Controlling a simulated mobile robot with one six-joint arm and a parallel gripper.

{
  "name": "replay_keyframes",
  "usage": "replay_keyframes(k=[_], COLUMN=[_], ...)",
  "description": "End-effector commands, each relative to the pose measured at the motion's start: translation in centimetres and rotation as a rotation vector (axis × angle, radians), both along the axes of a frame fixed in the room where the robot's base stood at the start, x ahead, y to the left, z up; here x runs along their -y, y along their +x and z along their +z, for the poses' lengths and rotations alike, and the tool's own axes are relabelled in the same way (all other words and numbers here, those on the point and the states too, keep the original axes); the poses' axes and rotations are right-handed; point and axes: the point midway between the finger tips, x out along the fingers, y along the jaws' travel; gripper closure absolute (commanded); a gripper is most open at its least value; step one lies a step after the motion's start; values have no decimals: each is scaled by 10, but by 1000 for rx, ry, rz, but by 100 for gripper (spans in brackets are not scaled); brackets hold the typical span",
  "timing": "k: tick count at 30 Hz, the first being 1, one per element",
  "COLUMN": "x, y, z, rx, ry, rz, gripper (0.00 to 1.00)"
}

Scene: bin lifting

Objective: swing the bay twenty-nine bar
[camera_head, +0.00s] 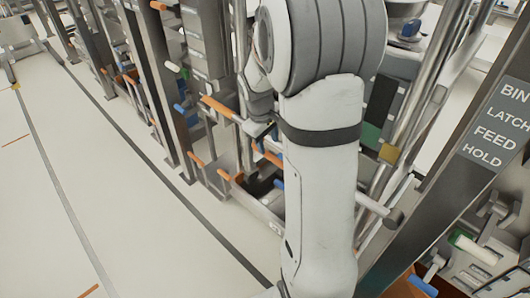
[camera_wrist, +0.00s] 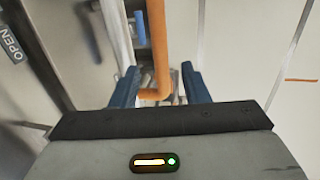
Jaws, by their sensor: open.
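In the wrist view an orange bar (camera_wrist: 157,45) comes down from the top edge and bends left at its lower end. My gripper (camera_wrist: 161,76) is open, its two dark blue fingers on either side of the bar's lower part. I cannot tell whether either finger touches the bar. In the head view my white arm covers the middle, and the gripper is mostly hidden. An orange bar (camera_head: 219,107) shows left of the arm; I cannot tell if it is the same one. No bay number is readable.
A row of metal bay frames (camera_head: 165,95) with orange and blue handles runs along the left of my arm. A post at right carries a sign (camera_head: 498,125) reading BIN, LATCH, FEED, HOLD. An OPEN label (camera_wrist: 10,45) shows in the wrist view. The floor (camera_head: 75,170) at left is clear.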

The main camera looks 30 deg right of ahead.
Motion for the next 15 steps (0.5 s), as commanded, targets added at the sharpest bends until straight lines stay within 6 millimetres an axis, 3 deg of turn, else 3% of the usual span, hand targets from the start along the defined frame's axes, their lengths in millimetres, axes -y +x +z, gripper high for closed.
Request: replay_keyframes(k=[6,15], x=[6,11], y=[1,3], z=[-37,-57], rx=[-3,0], ry=[2,1], rz=[0,-2], gripper=[59,59])
